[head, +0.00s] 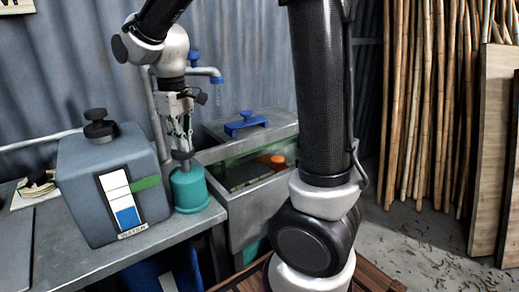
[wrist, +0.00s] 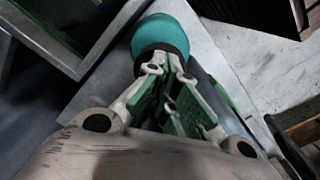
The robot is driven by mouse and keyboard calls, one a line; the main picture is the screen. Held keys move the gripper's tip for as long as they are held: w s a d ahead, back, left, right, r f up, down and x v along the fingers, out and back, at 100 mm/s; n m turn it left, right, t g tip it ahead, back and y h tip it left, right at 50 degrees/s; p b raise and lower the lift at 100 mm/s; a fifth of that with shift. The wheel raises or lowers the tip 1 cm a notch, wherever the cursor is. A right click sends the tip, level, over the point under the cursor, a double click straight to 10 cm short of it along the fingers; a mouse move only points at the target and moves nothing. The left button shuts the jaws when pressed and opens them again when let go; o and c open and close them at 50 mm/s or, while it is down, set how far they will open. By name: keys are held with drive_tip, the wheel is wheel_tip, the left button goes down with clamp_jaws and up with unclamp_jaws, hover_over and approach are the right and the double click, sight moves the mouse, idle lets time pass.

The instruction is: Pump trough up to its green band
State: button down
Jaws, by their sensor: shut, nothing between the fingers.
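A teal pump (head: 190,189) stands on the metal bench in front of the pipe, with a dark part above its body. My gripper (head: 182,142) points down directly over it, shut and empty; I cannot tell whether it touches the pump's top. In the wrist view the shut fingers (wrist: 172,100) lie before the teal pump body (wrist: 165,35). The metal trough (head: 252,215) stands right of the pump and holds dark greenish liquid and an orange float (head: 278,159). A green strip runs along its inside back wall. The liquid's exact level against it is unclear.
A grey tank (head: 90,195) with a black cap stands left of the pump. Its white gauge shows blue low down and a green mark higher. A blue handle (head: 246,122) sits on the trough's lid. A blue-handled tap (head: 205,71) is behind my gripper. Poles lean at right.

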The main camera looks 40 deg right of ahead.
sight(183, 153)
drive_tip(key=shift+f, duration=1.75)
drive_tip(key=shift+r, duration=3.45)
idle(1.0)
idle(0.6)
drive_tip(key=shift+r, duration=3)
